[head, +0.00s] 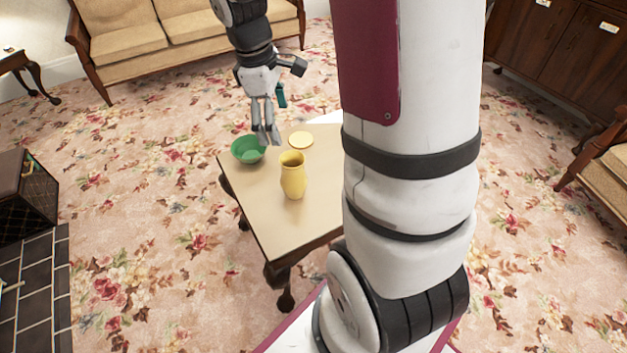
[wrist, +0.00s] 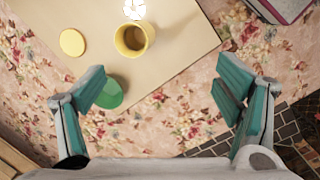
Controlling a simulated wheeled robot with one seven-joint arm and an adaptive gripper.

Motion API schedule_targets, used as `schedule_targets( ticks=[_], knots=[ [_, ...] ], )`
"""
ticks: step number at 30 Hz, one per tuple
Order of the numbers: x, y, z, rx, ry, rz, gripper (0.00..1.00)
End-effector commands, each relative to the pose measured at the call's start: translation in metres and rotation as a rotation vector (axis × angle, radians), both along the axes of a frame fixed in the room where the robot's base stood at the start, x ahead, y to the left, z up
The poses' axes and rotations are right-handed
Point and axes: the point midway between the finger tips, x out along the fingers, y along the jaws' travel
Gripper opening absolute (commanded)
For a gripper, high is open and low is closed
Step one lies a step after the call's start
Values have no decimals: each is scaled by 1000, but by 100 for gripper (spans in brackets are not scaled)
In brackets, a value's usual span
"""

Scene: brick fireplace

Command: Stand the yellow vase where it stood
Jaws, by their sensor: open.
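The yellow vase (head: 293,177) stands upright on the low table (head: 287,227), near its middle. In the wrist view I look down into the vase's open mouth (wrist: 133,38), towards the top of the picture. My gripper (head: 267,139) is above the far left part of the table, over the green bowl and apart from the vase. In the wrist view its fingers (wrist: 161,92) are wide apart with nothing between them. A flat round yellow disc (head: 301,139) lies on the table behind the vase; it also shows in the wrist view (wrist: 72,42).
The green bowl (head: 248,150) stands at the table's far left edge, partly behind a finger in the wrist view (wrist: 112,95). A white object (wrist: 134,9) is cut off at the wrist view's top. My arm hides the table's right side. A sofa (head: 150,40) stands behind.

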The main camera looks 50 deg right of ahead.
Motion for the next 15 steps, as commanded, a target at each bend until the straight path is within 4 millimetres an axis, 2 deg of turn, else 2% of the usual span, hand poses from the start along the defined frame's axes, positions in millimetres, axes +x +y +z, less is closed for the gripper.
schedule_targets(
  ticks=[1,6,10,15],
  knots=[
    [-12,13,21,-9,-20,-35,85],
    [-60,51,69,-16,-64,-178,85],
    [-102,79,95,-5,-97,-284,85],
    [-160,110,114,29,-138,-417,85]
  ],
)
